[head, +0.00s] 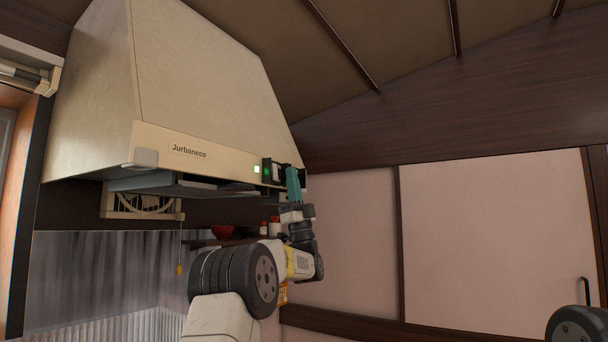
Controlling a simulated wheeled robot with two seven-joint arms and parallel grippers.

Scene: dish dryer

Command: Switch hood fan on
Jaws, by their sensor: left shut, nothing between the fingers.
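The range hood (190,85) is a large cream box with a slanted front, at the upper left. Its lower front strip carries the label "Jurbaneco". My right gripper is out of view.
Below the hood are a fan vent (143,205) and a pull cord with a yellow end (179,269). A shelf with a red bowl (222,231) and small jars stands behind my left arm. Pale sliding panels (490,230) fill the right.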

